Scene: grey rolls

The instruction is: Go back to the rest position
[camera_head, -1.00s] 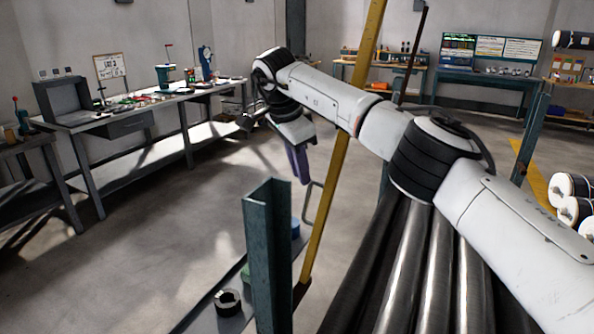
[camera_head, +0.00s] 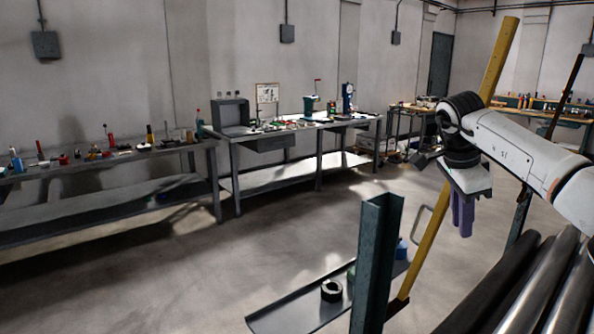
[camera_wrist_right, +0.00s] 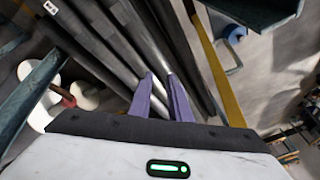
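My right arm reaches in from the right edge of the head view. Its gripper (camera_head: 462,218) hangs down with two purple fingers, in front of the leaning yellow bar. In the right wrist view the gripper's fingers (camera_wrist_right: 161,88) stand a little apart with nothing between them. Long grey rolls (camera_wrist_right: 100,45) lie beyond the fingertips there. The same grey rolls (camera_head: 535,290) show at the lower right of the head view, below my arm. My left gripper is not in view.
A green steel post (camera_head: 376,262) and a yellow bar (camera_head: 434,240) rise near the gripper. A low grey tray (camera_head: 290,318) holds a black ring (camera_head: 331,290). Workbenches with tools (camera_head: 300,125) line the wall. The floor (camera_head: 270,240) between is clear.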

